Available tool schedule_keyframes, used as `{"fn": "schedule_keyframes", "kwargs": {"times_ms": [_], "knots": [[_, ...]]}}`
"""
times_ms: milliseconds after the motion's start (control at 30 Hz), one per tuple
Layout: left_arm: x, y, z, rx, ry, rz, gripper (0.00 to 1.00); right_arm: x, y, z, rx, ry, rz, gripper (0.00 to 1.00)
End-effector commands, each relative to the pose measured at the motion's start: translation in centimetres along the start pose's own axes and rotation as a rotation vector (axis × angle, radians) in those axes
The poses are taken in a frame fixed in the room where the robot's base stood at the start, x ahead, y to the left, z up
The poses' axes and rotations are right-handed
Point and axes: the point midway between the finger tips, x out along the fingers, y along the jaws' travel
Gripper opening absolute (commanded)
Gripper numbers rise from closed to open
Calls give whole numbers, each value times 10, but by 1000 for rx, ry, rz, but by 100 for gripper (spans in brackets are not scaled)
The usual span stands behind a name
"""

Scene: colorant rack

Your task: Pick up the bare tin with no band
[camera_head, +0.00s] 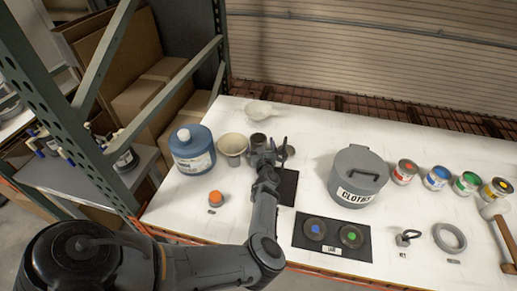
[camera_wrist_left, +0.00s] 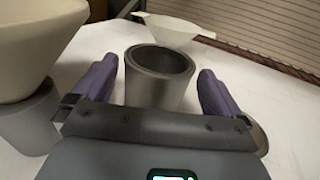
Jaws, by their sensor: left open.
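The bare grey tin (camera_head: 258,139) stands upright on the white table, with no band showing. In the left wrist view the tin (camera_wrist_left: 158,80) is open-topped and lies between and just beyond my two purple-padded fingers, with a gap on each side. My left gripper (camera_head: 268,147) is open and close to the tin, holding nothing. The gripper's front edge hides the tin's base in the left wrist view. My right gripper is not in view.
A cream funnel on a grey stand (camera_head: 233,144) is close left of the tin; a blue jug (camera_head: 192,150) is farther left. A white scoop (camera_head: 259,108) lies behind. The CLOTHS canister (camera_head: 357,180) and several colour-marked tins (camera_head: 436,178) stand right.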

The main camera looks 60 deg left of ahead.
Motion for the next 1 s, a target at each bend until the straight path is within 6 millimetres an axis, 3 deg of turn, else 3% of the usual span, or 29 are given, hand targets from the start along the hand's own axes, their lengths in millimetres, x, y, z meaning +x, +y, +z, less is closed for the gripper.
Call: {"fn": "schedule_keyframes", "kwargs": {"times_ms": [33,233,567,867,1000], "knots": [[9,2,-5,-1,-4,2,100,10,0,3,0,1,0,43],[30,2,-4,0,-3,1,100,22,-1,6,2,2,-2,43],[34,2,-1,0,-1,0,100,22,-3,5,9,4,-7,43],[34,2,-2,1,-1,0,54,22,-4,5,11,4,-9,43],[34,2,-2,0,-2,0,51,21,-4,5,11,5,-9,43]]}}
